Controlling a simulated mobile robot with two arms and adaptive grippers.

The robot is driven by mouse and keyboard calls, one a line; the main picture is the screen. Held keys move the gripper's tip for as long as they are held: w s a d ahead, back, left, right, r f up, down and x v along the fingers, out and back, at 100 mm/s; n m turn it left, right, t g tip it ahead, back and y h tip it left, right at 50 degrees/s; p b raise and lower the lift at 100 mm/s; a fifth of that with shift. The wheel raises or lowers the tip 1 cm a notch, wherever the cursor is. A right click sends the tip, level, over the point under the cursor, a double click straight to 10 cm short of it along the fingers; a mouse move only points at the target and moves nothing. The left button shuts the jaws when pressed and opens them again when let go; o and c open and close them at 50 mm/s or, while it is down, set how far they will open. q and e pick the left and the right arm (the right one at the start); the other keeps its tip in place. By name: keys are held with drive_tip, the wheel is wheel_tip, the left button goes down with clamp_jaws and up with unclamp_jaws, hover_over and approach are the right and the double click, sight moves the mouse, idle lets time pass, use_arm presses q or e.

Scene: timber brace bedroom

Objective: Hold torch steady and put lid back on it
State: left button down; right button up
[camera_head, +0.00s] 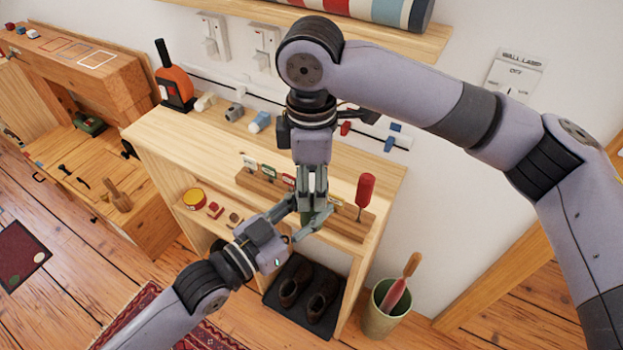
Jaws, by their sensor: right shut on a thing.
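My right gripper (314,205) points straight down over the front edge of the wooden cabinet top. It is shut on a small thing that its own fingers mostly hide. My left gripper (304,219) reaches in from the lower left, just beneath and beside the right one. Its fingers lie on either side of a dark green piece (307,217), which may be the torch. I cannot tell whether they press on it. Torch and lid cannot be told apart here, because the fingers of both grippers overlap them.
The cabinet top (190,138) holds an orange-and-black tool (175,86), a wooden rack (262,187) with small tags, and a red-handled tool (364,192). Shoes (318,300) stand on a dark tray below. A green bin (383,312) stands at right.

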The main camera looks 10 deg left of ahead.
drive_tip(key=m, duration=0.6)
drive_tip(key=shift+m, duration=0.4)
drive_tip(key=m, duration=0.7)
drive_tip(key=o, duration=1.3)
drive_tip(key=shift+r, duration=2.25)
drive_tip(key=shift+c, duration=0.4)
